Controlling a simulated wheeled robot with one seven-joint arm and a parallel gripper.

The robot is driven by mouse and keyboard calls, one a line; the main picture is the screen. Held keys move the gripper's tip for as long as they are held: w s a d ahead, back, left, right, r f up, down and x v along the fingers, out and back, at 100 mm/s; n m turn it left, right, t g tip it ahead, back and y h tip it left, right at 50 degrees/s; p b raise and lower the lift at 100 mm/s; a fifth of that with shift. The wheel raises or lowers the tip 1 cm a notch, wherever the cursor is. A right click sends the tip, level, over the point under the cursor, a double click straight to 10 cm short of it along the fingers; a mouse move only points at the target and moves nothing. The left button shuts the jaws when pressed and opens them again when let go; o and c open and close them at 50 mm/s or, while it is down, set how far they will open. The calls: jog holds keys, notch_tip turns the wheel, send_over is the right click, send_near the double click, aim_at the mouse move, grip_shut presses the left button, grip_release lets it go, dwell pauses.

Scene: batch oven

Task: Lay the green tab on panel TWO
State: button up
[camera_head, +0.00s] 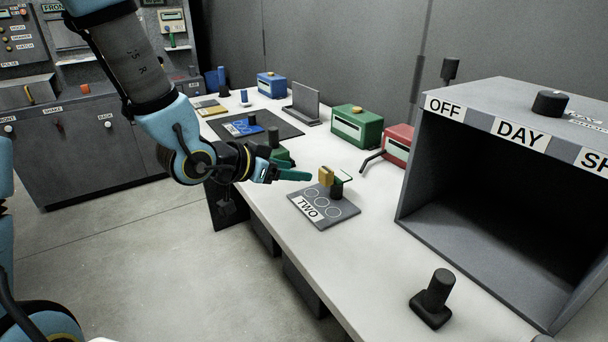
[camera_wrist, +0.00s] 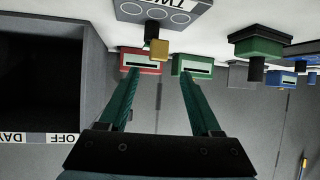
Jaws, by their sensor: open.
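Panel TWO (camera_head: 318,222) is a grey plate with a white label and circles, lying near the table's front edge; it shows at the top of the wrist view (camera_wrist: 130,12). A black peg (camera_head: 336,189) with a yellow block (camera_head: 326,175) stands at its far side. A green block with a black upright handle (camera_head: 281,157), possibly the green tab, is partly hidden behind my wrist; it also shows in the wrist view (camera_wrist: 257,47). My gripper (camera_head: 308,175) has green fingers and is left of the yellow block. In the wrist view my gripper (camera_wrist: 160,82) is open and empty.
A green box (camera_head: 357,127) and a red box (camera_head: 399,143) with a bent lever stand behind. A large grey open-fronted box (camera_head: 408,205) is at right. A black knob (camera_head: 435,298) stands on the front right tabletop. A blue plate (camera_head: 240,128) lies farther left.

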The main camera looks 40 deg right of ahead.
jog(key=w+a+f+n+t+y, duration=0.15)
jog(key=w+a+n+y, duration=0.35)
jog(key=a, duration=0.6)
jog(key=w+a+f+n+t+y, duration=0.1)
jog(key=w+a+n+t+y, duration=0.15)
jog(key=w+a, duration=0.6)
jog(key=s+a+n+g+y, duration=0.2)
jog(key=s+a+n, duration=0.2)
jog(key=a, duration=0.5)
jog(key=s+a+r+n+g+y, duration=0.1)
jog(key=s+a+n+g+y, duration=0.1)
jog(key=a, duration=0.7)
jog(key=shift+s+a+r+n, duration=0.25)
jog(key=shift+s+a+n, duration=0.05)
jog(key=shift+s+n, duration=0.6)
